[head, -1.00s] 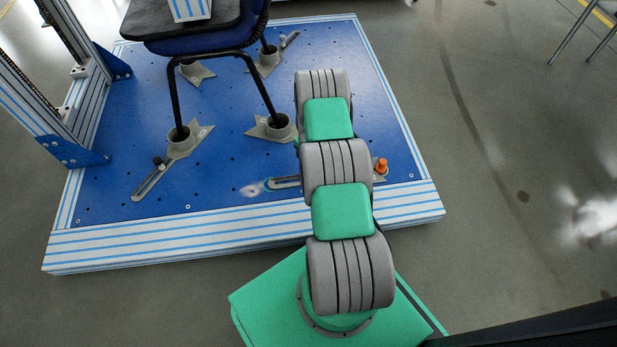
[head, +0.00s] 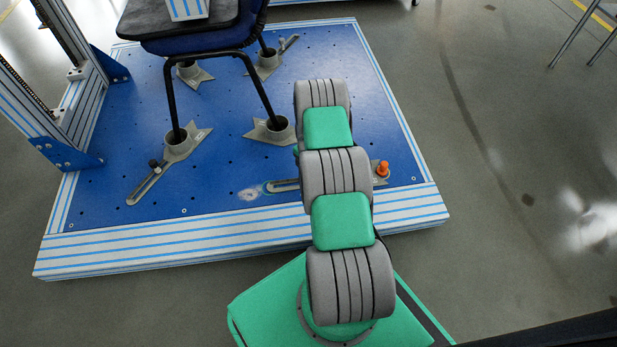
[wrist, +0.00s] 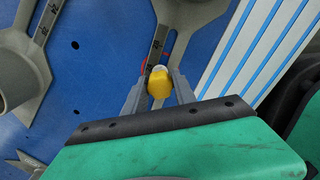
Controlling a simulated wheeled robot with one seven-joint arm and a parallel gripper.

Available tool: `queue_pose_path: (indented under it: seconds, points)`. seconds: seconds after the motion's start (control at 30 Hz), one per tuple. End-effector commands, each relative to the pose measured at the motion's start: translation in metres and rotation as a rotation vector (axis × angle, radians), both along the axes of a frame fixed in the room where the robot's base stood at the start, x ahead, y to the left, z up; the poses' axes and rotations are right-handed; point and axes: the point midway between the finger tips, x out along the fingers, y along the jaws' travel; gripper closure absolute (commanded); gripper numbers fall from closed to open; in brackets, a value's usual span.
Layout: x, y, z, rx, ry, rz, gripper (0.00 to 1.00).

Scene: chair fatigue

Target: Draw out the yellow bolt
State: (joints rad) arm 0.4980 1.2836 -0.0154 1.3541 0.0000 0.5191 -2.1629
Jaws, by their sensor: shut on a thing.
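The yellow bolt (wrist: 159,84) is in the wrist view, with its rounded yellow head between the two grey fingers of my gripper (wrist: 158,90). My gripper is shut on it. The bolt head is over the lower end of a dark slotted bar with small markings (wrist: 158,45). A red mark shows beside the bolt. Its shank is hidden, so I cannot tell whether it is still in the slot. In the head view my arm hides the bolt and my gripper.
A blue perforated platform (head: 215,165) with a striped front edge holds a chair (head: 195,45) whose legs stand in grey cup clamps (head: 178,143). An orange knob (head: 383,169) is right of my arm. A striped upright frame (head: 60,100) stands at left. The floor at right is open.

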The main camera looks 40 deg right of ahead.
Motion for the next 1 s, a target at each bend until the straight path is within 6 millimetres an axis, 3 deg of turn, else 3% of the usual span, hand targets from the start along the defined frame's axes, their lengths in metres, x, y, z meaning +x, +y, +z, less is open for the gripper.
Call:
queue_pose_path:
  seconds: [0.17,1.0]
  points:
    - [0.000,0.000,0.000,0.000,0.000,0.000,1.00]
    - [0.000,0.000,0.030,0.000,-0.001,0.000,1.00]
